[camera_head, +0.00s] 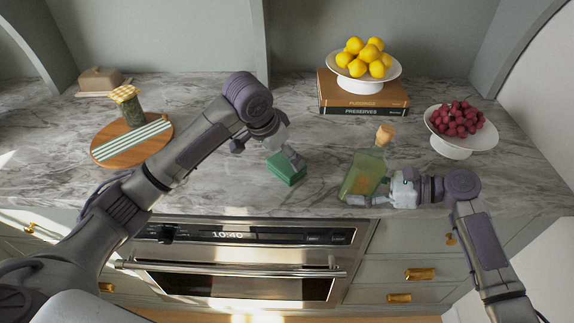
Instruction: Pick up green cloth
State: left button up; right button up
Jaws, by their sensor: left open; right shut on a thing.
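The green cloth (284,171) is a small folded dark-green block on the marble counter, near the middle of the front part. My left gripper (295,162) is open, right above and behind the cloth with its fingers at its upper side. I cannot tell whether they touch it. My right gripper (370,198) is shut on the lower part of a green glass bottle (366,172) with a cork stopper (385,134). The bottle leans slightly to the right near the counter's front edge.
A round wooden board (106,160) with a striped cloth (133,138) and a jar (129,106) lies at the left. Books (363,108) under a lemon stand (359,86) are at the back. An oven (240,262) is below the counter.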

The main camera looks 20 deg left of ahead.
aim_at(286, 162)
pick_arm(q)
jog(key=x, duration=0.4)
jog(key=shift+f, duration=0.35)
